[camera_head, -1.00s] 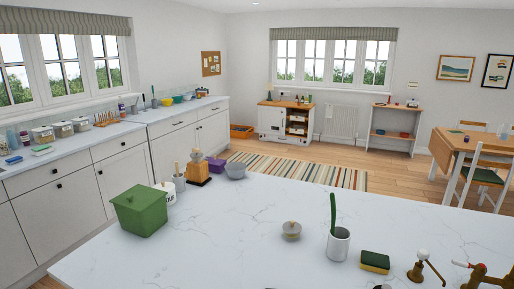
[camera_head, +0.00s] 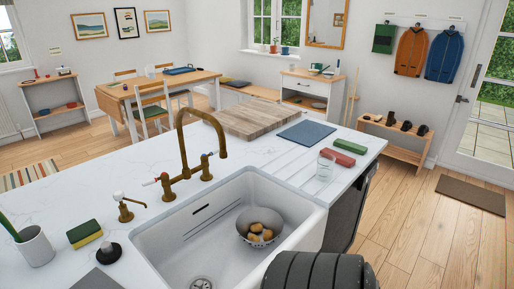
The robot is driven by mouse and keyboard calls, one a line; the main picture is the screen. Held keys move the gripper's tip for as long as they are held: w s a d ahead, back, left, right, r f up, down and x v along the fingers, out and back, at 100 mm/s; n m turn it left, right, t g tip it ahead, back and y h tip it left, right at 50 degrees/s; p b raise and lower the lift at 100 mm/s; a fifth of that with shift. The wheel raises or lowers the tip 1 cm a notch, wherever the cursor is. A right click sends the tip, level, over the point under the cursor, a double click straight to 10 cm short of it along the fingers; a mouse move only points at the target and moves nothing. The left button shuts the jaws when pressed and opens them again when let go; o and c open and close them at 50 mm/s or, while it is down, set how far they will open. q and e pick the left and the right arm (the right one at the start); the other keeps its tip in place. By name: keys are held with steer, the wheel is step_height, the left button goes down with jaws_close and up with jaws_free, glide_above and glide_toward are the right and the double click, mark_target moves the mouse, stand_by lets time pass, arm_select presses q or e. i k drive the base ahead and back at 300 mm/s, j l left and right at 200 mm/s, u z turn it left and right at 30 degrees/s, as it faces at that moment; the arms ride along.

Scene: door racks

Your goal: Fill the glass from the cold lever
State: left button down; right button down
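A clear glass (camera_head: 325,165) stands upright on the white draining area right of the sink. It looks empty. A brass bridge tap (camera_head: 183,150) with a curved spout rises behind the white sink (camera_head: 175,245). Its left lever (camera_head: 152,182) has a reddish tip. Its right lever (camera_head: 212,156) is small, and I cannot make out its marking. Neither gripper is in view; a dark rounded part of mine shows at the bottom.
A colander (camera_head: 260,222) with several brown items sits in the sink. A sponge (camera_head: 84,233) and pot (camera_head: 35,248) stand at left.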

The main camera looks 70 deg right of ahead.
mark_target(204, 158)
steer(key=z, duration=2.75)
steer(key=i+l, duration=0.05)
steer(key=l, duration=0.05)
